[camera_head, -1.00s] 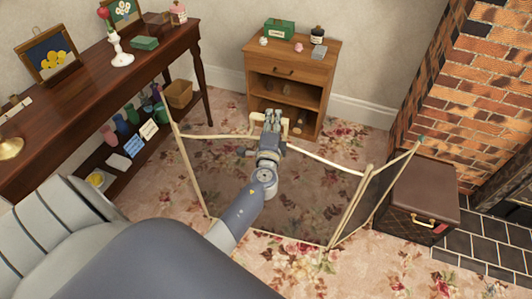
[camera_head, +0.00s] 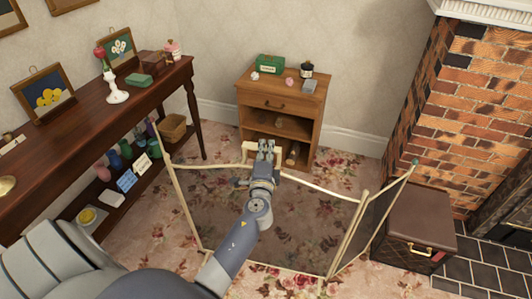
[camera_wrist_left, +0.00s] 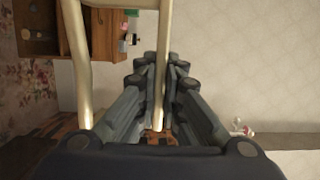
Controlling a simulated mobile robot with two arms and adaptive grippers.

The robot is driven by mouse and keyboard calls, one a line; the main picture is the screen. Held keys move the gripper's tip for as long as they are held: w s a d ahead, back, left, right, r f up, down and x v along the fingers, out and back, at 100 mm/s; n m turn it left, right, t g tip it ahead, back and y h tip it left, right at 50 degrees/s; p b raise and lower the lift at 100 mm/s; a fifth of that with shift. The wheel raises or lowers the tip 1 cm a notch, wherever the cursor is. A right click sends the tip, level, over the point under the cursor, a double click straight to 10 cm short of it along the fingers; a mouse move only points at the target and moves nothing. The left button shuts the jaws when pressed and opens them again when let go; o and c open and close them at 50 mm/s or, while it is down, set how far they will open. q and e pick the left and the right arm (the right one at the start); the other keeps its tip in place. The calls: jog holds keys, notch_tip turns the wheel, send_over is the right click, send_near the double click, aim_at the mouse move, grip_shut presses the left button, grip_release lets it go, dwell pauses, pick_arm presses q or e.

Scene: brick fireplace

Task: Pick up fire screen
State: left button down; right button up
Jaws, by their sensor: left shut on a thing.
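The fire screen (camera_head: 215,215) has a pale gold frame with dark see-through mesh panels. It stands unfolded in the middle of the head view, with a narrow side panel at the left and another at the right. My left gripper (camera_head: 266,150) is at the handle on the middle of its top rail. In the left wrist view a pale bar (camera_wrist_left: 163,70) of the screen runs between the fingers of the left gripper (camera_wrist_left: 160,85), which are shut on it. My right gripper is not in view.
A wooden cabinet (camera_head: 281,105) with small items on top stands behind the screen. A long dark table (camera_head: 75,125) with pictures and ornaments is at the left. A brown chest (camera_head: 420,222) stands beside the screen's right panel, near the brick fireplace (camera_head: 450,130).

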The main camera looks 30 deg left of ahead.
pick_arm(q)
jog(key=r+b+v, duration=0.2)
jog(key=v, duration=1.4)
jog(key=shift+a+r+b, duration=0.2)
jog(key=shift+r+b, duration=0.15)
jog(key=shift+b, duration=0.05)
jog(key=shift+r, duration=0.1)
